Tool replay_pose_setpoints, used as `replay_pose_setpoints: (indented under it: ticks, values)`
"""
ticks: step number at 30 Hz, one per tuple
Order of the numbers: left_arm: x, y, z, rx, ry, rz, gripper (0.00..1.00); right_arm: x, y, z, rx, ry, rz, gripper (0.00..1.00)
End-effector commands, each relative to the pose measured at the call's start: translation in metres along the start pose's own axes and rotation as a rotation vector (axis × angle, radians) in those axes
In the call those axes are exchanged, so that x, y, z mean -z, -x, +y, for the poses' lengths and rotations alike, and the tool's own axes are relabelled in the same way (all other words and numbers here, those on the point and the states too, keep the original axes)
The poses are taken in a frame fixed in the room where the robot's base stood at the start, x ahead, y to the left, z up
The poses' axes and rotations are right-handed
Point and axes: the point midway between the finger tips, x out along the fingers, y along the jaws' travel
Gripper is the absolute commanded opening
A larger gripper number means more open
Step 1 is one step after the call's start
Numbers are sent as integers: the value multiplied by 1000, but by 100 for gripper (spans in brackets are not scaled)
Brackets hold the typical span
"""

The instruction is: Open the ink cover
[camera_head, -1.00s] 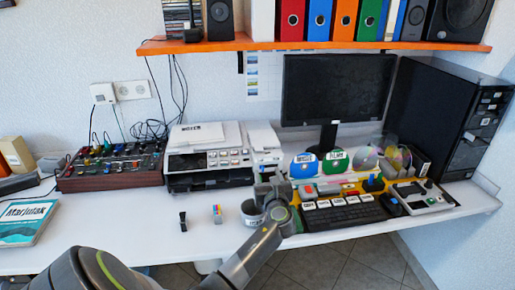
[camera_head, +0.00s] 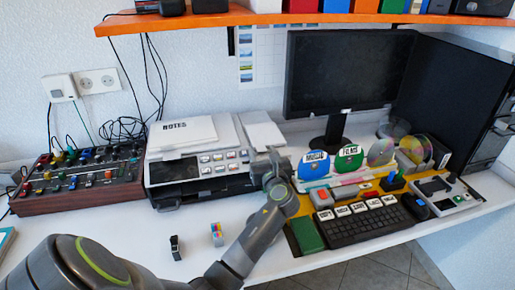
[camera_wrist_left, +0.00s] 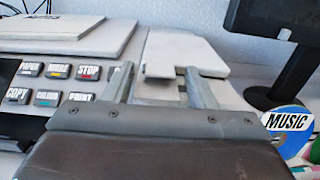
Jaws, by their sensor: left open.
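In the left wrist view the lid (camera_wrist_left: 188,50) has a projecting front tab between and just beyond the fingers. My left gripper (camera_head: 268,160) is open in front of this section. Its two fingers (camera_wrist_left: 158,78) are apart, and nothing is held. I cannot tell whether they touch the tab. A small multicoloured block (camera_head: 216,233), perhaps ink cartridges, lies on the desk. My right gripper is not in view.
A mixer (camera_head: 80,180) is at left. Music (camera_head: 313,165) and films discs, a monitor (camera_head: 340,75) and a keyboard (camera_head: 360,218) are at right.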

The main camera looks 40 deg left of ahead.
Motion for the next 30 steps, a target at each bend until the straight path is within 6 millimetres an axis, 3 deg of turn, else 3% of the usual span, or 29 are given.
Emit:
replay_pose_setpoints:
  ticks: [13,24,30]
  values:
    - [0,2,-1,-1,-1,0,51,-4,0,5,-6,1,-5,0]
    - [0,2,-1,-1,-1,0,2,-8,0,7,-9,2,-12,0]
    - [0,2,-1,-1,-1,1,0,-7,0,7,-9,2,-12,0]
